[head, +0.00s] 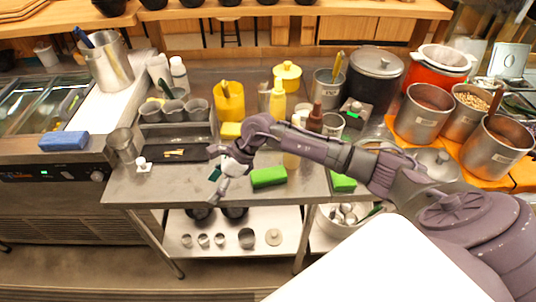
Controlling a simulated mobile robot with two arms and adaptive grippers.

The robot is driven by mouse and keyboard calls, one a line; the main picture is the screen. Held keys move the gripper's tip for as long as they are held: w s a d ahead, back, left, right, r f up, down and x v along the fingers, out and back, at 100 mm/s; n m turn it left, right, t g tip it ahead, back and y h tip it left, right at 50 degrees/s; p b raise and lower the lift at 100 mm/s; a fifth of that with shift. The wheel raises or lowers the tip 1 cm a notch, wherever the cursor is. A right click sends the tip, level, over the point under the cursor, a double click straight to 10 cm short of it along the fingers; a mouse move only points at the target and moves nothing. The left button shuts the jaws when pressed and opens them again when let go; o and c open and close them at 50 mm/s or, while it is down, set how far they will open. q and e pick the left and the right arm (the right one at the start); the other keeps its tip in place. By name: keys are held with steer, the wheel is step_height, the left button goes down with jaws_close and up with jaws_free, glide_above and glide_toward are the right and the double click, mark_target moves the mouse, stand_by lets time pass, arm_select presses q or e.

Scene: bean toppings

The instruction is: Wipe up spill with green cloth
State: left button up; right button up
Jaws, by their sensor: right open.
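A bright green block-shaped cloth (268,177) lies on the steel table (300,190) near its front edge. A second green piece (343,183) lies further right, partly hidden by my right arm. My right gripper (217,187) is open and hangs over the table's front edge, left of the first green cloth and apart from it. A small teal patch shows at its fingers; I cannot tell what it is. No spill can be made out clearly. My left gripper is not in view.
A dark tray (176,155) and grey cups (173,111) stand left of my gripper. Yellow containers (229,101) and bottles stand behind my arm. A blue cloth (63,141) lies on the left counter. Steel pots (423,112) crowd the right. Small cups (246,238) stand on the lower shelf.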

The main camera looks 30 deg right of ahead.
mark_target(268, 172)
steer(key=d+h, duration=0.1)
steer(key=d, duration=0.2)
steer(key=d+n+h, duration=0.1)
steer(key=d+h, duration=0.1)
steer(key=d, duration=0.2)
steer(key=d+g+h, duration=0.1)
steer(key=d+h, duration=0.1)
steer(key=d, duration=0.2)
steer(key=shift+w+d+f+n, duration=0.15)
steer(key=shift+w+f+n, duration=0.05)
steer(key=shift+w+n, duration=0.15)
steer(key=d+h, duration=0.1)
steer(key=d, duration=0.3)
steer(key=d+r+h, duration=0.1)
steer(key=d, duration=0.1)
steer(key=shift+s+r+g+h, duration=0.1)
steer(key=shift+s+g+h, duration=0.05)
steer(key=shift+g+h, duration=0.15)
steer(key=shift+f+b, duration=2.35)
steer(key=shift+f, duration=1.15)
steer(key=c, duration=0.9)
steer(key=shift+r+p, duration=1.5)
steer(key=shift+r, duration=1.05)
